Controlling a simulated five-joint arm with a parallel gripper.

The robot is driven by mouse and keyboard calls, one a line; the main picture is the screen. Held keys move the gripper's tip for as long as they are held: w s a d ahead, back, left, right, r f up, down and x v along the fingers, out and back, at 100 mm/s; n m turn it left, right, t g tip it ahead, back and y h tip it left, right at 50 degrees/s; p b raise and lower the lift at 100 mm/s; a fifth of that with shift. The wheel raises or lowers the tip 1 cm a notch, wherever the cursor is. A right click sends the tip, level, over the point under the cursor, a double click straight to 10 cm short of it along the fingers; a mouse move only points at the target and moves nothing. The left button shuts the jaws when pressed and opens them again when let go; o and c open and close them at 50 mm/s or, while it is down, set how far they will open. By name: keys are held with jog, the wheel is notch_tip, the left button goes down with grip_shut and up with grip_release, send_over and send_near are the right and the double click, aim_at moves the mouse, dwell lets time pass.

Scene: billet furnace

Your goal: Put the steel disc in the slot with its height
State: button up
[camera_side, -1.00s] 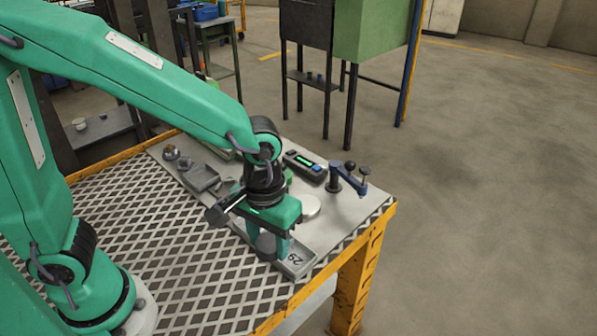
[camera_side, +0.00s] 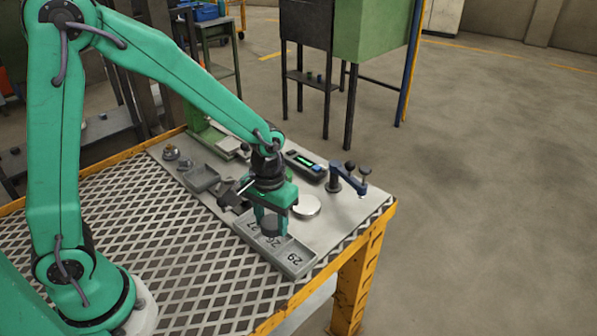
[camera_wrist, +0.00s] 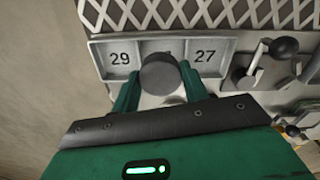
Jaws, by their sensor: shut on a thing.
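My gripper (camera_side: 270,226) is shut on the steel disc (camera_side: 271,224), a dark grey, thick round piece. In the wrist view the disc (camera_wrist: 160,74) sits between the two green fingers of my gripper (camera_wrist: 160,88). The grey slot tray (camera_side: 298,268) has three numbered compartments in a row. The wrist view of the tray (camera_wrist: 97,62) shows 29 at left and 27 at right. The disc appears over the middle compartment and hides most of it there. The middle number is not clearly readable. I cannot tell whether the disc touches the tray.
A pale round plate (camera_side: 307,206) lies behind the tray. Beyond it are a display box with green readout (camera_side: 305,165) and a blue stand with black knobs (camera_side: 347,181). A small grey tray (camera_side: 200,179) is at left. The patterned table top (camera_side: 175,235) is clear in front.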

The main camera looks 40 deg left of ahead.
aim_at(272, 242)
jog(key=shift+w+a+f, duration=0.1)
jog(key=shift+w+a, duration=0.05)
jog(key=shift+w, duration=0.05)
jog(key=shift+f, duration=0.15)
jog(key=shift+s+f, duration=0.1)
jog(key=shift+f, duration=2.45)
jog(key=o, duration=1.3)
jog(key=shift+r, duration=0.1)
jog(key=shift+o, duration=0.5)
notch_tip(272, 242, up, 13)
jog(key=shift+r, duration=0.1)
